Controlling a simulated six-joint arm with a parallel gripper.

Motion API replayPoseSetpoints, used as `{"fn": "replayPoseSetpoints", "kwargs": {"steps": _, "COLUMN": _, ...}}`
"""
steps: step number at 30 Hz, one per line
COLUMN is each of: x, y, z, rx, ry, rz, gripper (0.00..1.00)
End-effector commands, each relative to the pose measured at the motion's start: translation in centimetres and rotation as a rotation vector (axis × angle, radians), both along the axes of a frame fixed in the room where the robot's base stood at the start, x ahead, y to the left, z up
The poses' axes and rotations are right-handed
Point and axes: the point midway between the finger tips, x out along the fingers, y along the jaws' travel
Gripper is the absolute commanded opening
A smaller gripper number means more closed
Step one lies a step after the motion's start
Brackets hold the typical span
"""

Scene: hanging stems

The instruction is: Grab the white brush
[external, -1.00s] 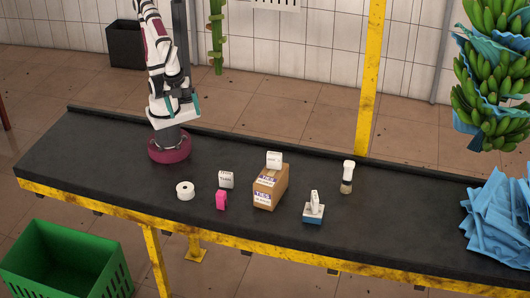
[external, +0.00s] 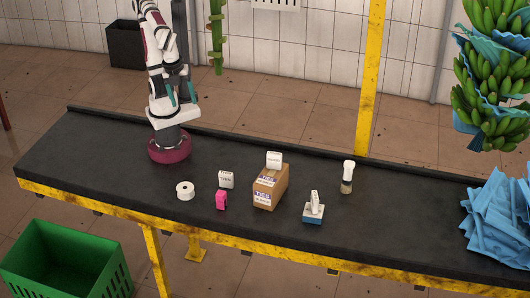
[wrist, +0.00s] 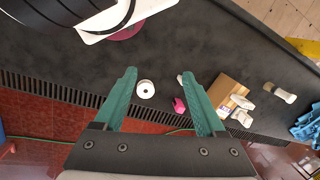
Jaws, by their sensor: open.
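The white brush (external: 347,177) stands upright on the dark table, right of the cardboard box, with its white handle up and beige bristles down. In the wrist view the brush (wrist: 280,92) shows at the right, well away from the fingers. My gripper (external: 180,95) is above my base at the table's left side, far from the brush. In the wrist view its teal fingers (wrist: 159,73) are apart with nothing held between them.
A cardboard box (external: 270,188) with a white item on top and a blue-and-white handled item (external: 313,207) stand left of the brush. A white roll (external: 185,190), white block (external: 226,180) and pink item (external: 221,200) are nearer me. Blue sheets (external: 497,220) lie far right.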

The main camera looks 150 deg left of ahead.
Motion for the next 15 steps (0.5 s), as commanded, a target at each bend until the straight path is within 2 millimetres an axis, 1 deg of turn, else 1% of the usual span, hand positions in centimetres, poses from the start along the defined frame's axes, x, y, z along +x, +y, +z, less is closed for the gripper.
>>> {"fn": "replayPoseSetpoints", "kwargs": {"steps": 1, "x": 1.0, "y": -0.1, "z": 0.3, "rx": -0.014, "ry": -0.025, "rz": 0.029, "gripper": 0.73}}
{"fn": "replayPoseSetpoints", "kwargs": {"steps": 4, "x": 4.3, "y": 0.0, "z": -0.5, "rx": -0.058, "ry": -0.115, "rz": 0.125, "gripper": 0.73}}
{"fn": "replayPoseSetpoints", "kwargs": {"steps": 8, "x": 9.2, "y": 1.0, "z": -1.2, "rx": -0.104, "ry": -0.257, "rz": 0.256, "gripper": 0.73}}
{"fn": "replayPoseSetpoints", "kwargs": {"steps": 9, "x": 10.9, "y": 1.6, "z": -1.4, "rx": -0.116, "ry": -0.307, "rz": 0.301, "gripper": 0.73}}
{"fn": "replayPoseSetpoints", "kwargs": {"steps": 11, "x": 13.6, "y": 2.9, "z": -1.6, "rx": -0.129, "ry": -0.393, "rz": 0.372, "gripper": 0.73}}
{"fn": "replayPoseSetpoints", "kwargs": {"steps": 12, "x": 15.5, "y": 4.2, "z": -1.8, "rx": -0.134, "ry": -0.458, "rz": 0.425, "gripper": 0.73}}
{"fn": "replayPoseSetpoints", "kwargs": {"steps": 14, "x": 18.4, "y": 6.7, "z": -1.9, "rx": -0.137, "ry": -0.569, "rz": 0.512, "gripper": 0.73}}
{"fn": "replayPoseSetpoints", "kwargs": {"steps": 15, "x": 20.4, "y": 8.8, "z": -2.0, "rx": -0.132, "ry": -0.652, "rz": 0.572, "gripper": 0.73}}
